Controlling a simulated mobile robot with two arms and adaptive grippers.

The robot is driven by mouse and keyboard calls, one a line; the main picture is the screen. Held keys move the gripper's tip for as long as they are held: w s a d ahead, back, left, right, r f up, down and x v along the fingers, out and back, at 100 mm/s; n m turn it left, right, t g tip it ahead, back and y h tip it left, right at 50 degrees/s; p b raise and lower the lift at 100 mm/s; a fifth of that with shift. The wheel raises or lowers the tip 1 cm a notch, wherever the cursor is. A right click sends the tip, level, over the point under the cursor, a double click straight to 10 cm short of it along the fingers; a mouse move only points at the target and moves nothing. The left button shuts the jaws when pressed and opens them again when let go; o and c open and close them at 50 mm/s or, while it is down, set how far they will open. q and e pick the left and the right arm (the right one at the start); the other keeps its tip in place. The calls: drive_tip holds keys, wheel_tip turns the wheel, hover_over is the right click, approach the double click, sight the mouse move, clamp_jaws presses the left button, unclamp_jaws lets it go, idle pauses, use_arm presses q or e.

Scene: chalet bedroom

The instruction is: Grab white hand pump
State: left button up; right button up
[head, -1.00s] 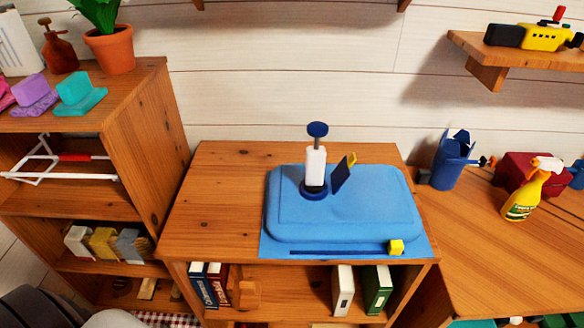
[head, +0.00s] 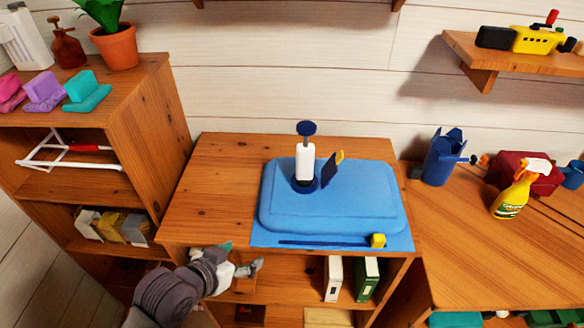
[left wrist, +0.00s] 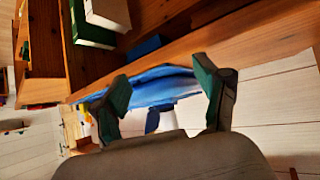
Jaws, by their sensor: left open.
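The white hand pump (head: 305,162) with a blue top knob and blue base stands upright on a blue tub-shaped thing (head: 335,205) on the wooden cabinet. My left gripper (head: 246,262) is low in front of the cabinet, below its top edge, to the left of and below the pump. It is open and empty. In the left wrist view the open green-padded fingers (left wrist: 165,90) frame the blue tub (left wrist: 165,84), beyond the cabinet's edge; a small white and blue part between the fingers may be the pump. My right gripper does not show.
A dark blue and yellow tool (head: 331,170) stands close to the pump's right. A yellow block (head: 378,240) lies at the tub's front right. Books (head: 367,279) stand on the shelf below. The cabinet top left of the tub is bare.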

sight(299, 135)
use_arm(q)
drive_tip(key=w+d+r+h, duration=0.1)
drive_tip(key=w+r, duration=0.1)
drive_tip(key=w+d+r+m+t+h, duration=0.1)
drive_tip(key=w+r, duration=0.1)
drive_tip(key=r, duration=0.1)
drive_tip(key=w+d+r+m+t+h, duration=0.1)
drive_tip(key=w+r, duration=0.1)
drive_tip(key=shift+r, duration=0.3)
drive_tip(key=w+r+m+t+h, duration=0.2)
drive_tip(key=w+r+h, duration=0.25)
drive_tip(key=r, duration=0.65)
drive_tip(key=p+x, duration=0.1)
drive_tip(key=x, duration=0.3)
drive_tip(key=p+x, duration=0.2)
drive_tip(key=x, duration=0.2)
drive_tip(key=s+d+p+x, duration=0.1)
drive_tip(key=x, duration=0.3)
drive_tip(key=shift+w+d+r+p, duration=0.2)
drive_tip(key=shift+w+r+p, duration=0.1)
drive_tip(key=shift+r+p, duration=0.1)
drive_tip(key=shift+w+d+f, duration=0.25)
drive_tip(key=shift+w+d, duration=0.15)
drive_tip(key=shift+s+a, duration=0.1)
drive_tip(key=shift+c, duration=1)
drive_tip(key=shift+r, duration=0.1)
clamp_jaws()
